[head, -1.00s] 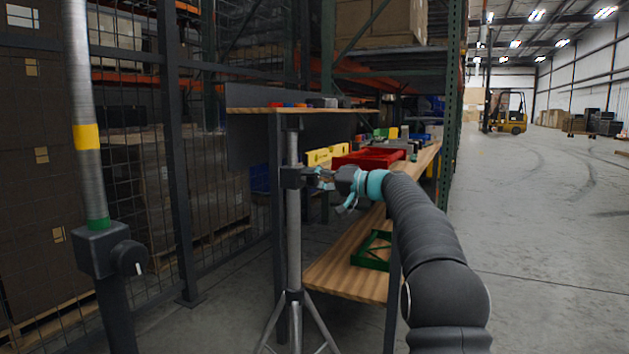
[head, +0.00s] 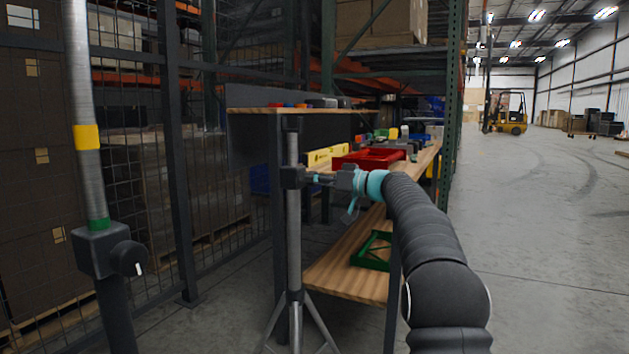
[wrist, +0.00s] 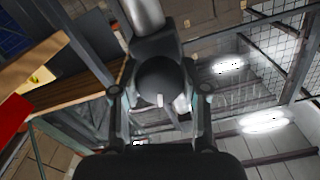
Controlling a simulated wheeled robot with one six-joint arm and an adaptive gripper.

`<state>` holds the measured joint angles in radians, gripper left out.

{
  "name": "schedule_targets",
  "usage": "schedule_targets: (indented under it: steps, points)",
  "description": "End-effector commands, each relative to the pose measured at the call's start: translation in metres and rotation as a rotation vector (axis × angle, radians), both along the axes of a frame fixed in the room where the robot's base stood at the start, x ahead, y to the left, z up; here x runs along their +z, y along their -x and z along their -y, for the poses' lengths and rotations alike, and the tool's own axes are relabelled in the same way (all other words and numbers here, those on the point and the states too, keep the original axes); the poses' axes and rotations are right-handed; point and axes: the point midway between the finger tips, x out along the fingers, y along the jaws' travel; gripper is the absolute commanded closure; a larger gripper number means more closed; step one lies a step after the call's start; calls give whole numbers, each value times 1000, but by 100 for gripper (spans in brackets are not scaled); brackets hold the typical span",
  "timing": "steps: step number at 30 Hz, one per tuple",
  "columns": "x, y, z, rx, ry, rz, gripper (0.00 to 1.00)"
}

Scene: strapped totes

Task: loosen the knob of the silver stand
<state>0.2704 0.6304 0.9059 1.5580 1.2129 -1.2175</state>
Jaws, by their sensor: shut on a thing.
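The silver stand (head: 294,235) is a grey metal post on splayed tripod legs, in the middle of the head view. A dark clamp collar (head: 292,177) sits high on the post. Its round black knob (wrist: 160,78) fills the middle of the wrist view, with a white mark at its lower edge. My gripper (head: 314,179) reaches the collar from the right. In the wrist view its two fingers lie on either side of the knob, shut on it. In the head view the knob is mostly hidden by the fingers.
A second post with yellow and green bands (head: 87,137) stands at the left, with its own black knob (head: 129,258). Behind the stand is a wooden workbench (head: 340,275) with a red tray (head: 368,159) and a green frame (head: 372,251). Floor at the right is open.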

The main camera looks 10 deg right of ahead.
Motion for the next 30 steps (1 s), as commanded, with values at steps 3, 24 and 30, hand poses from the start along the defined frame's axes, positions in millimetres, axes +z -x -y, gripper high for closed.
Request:
schedule_targets:
  steps: [3,24,30]
  points:
    - [-2,1,-2,7,5,-1,91]
    - [0,1,2,-1,2,1,30]
    - [1,13,19,-3,3,2,30]
